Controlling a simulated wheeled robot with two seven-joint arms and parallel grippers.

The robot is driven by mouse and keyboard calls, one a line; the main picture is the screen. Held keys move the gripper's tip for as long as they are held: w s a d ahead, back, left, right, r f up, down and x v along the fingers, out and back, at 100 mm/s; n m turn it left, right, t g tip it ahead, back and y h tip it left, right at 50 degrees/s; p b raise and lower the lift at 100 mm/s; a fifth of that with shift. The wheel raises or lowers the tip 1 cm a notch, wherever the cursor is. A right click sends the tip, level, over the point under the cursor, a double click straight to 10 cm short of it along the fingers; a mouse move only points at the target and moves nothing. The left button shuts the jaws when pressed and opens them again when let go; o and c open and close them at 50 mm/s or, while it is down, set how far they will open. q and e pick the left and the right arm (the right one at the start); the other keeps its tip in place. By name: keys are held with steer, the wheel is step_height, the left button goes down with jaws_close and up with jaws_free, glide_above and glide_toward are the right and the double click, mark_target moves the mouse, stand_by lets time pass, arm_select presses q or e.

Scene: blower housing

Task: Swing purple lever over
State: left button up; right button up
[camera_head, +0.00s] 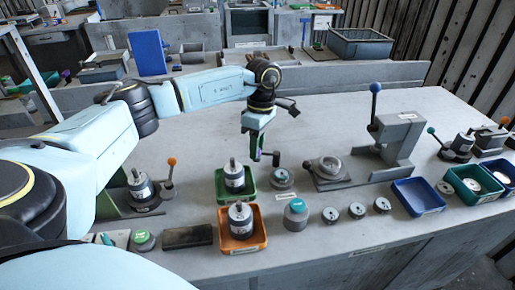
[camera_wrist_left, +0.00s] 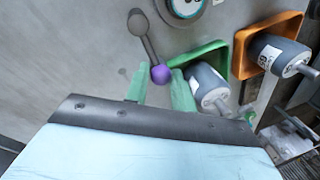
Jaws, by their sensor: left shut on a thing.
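The purple lever (camera_wrist_left: 160,74) shows in the left wrist view as a dark grey arm with a purple ball at its near end. In the head view the lever (camera_head: 271,154) stands out sideways beside my left gripper (camera_head: 257,155), behind the green tray. In the left wrist view the green fingertips of my left gripper (camera_wrist_left: 160,86) lie on either side of the purple ball, and the gripper is shut on it. The grip partly hides the knob in the head view. My right gripper is not in view.
A green tray (camera_head: 221,199) and an orange tray (camera_head: 226,244), each with a motor, stand close in front of the gripper. The bench behind is mostly clear.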

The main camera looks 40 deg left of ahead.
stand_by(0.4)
arm_select(q)
steer(key=o, duration=1)
steer(key=shift+c, duration=0.2)
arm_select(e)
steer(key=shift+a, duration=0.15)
arm_select(q)
steer(key=shift+r, duration=0.1)
step_height(320, 180, up, 13)
steer(key=w, duration=0.2)
steer(key=shift+w+a+p, duration=0.25)
steer(key=shift+a+p, duration=0.1)
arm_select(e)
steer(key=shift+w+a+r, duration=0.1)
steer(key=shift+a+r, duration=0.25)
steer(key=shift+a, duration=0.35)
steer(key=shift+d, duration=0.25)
